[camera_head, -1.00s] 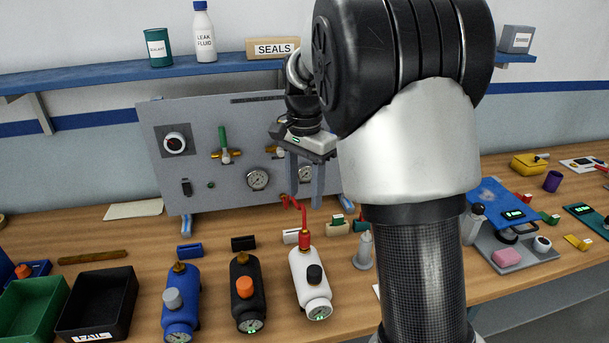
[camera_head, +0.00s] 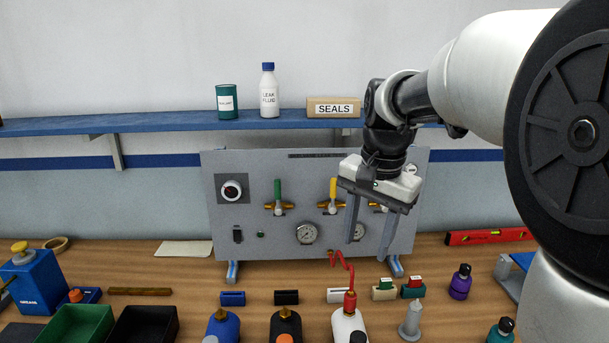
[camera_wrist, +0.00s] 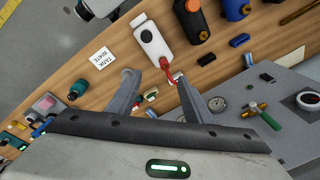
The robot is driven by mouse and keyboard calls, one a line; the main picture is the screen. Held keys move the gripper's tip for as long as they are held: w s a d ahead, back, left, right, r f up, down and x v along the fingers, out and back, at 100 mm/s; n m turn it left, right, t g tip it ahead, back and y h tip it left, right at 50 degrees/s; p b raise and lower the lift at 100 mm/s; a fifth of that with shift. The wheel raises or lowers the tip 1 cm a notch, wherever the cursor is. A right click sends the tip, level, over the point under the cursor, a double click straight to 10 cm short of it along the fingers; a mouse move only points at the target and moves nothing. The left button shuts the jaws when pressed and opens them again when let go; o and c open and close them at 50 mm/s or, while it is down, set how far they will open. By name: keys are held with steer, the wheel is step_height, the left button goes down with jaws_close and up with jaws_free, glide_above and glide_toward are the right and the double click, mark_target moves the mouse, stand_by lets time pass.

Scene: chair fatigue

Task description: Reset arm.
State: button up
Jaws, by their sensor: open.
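My gripper (camera_head: 372,240) is open and empty, with its two grey fingers pointing down in front of the grey test panel (camera_head: 270,235). In the wrist view the fingers (camera_wrist: 160,95) are spread wide with nothing between them touching either finger. Below the gripper, the white bottle (camera_head: 348,322) with a red top and a coiled red hose (camera_head: 343,265) stands on the bench; it also shows in the wrist view (camera_wrist: 152,40). My arm fills the right side of the head view.
A blue bottle (camera_head: 222,327) and a black bottle (camera_head: 286,325) stand left of the white one. Green (camera_head: 75,322) and black (camera_head: 145,322) bins are at the left. A blue shelf (camera_head: 180,122) runs above the panel. A purple bottle (camera_head: 460,283) stands at right.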

steer(key=s+f+n+t, duration=0.1)
steer(key=s+n+t, duration=0.3)
steer(key=s, duration=1.4)
steer(key=n, duration=0.4)
steer(key=shift+s+a, duration=0.15)
steer(key=shift+s, duration=0.1)
stand_by(0.3)
